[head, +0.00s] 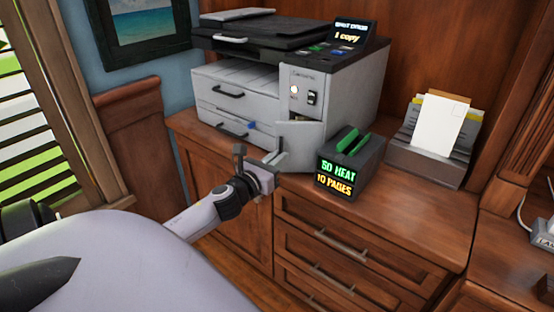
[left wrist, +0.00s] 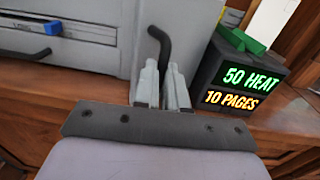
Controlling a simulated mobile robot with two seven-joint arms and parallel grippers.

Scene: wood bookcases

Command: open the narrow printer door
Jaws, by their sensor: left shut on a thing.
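The grey-white printer (head: 235,75) stands on a wooden cabinet. Its narrow door (head: 300,150), at the lower right of its front, stands partly swung outward, with a dark gap above its top edge. The door also fills the upper middle of the left wrist view (left wrist: 195,35). My left gripper (head: 265,165) is at the door's left edge. In the left wrist view its fingers (left wrist: 161,80) are close together at the lower end of the dark curved door handle (left wrist: 163,43), shut on it. The fingers partly hide the handle. My right gripper is not in view.
A dark box with green tabs and lit text (head: 350,163) stands just right of the door, close to it. A paper holder (head: 432,150) stands further right. Two drawer handles (head: 228,92) are on the printer's left front. The cabinet top (head: 420,205) is clear at front right.

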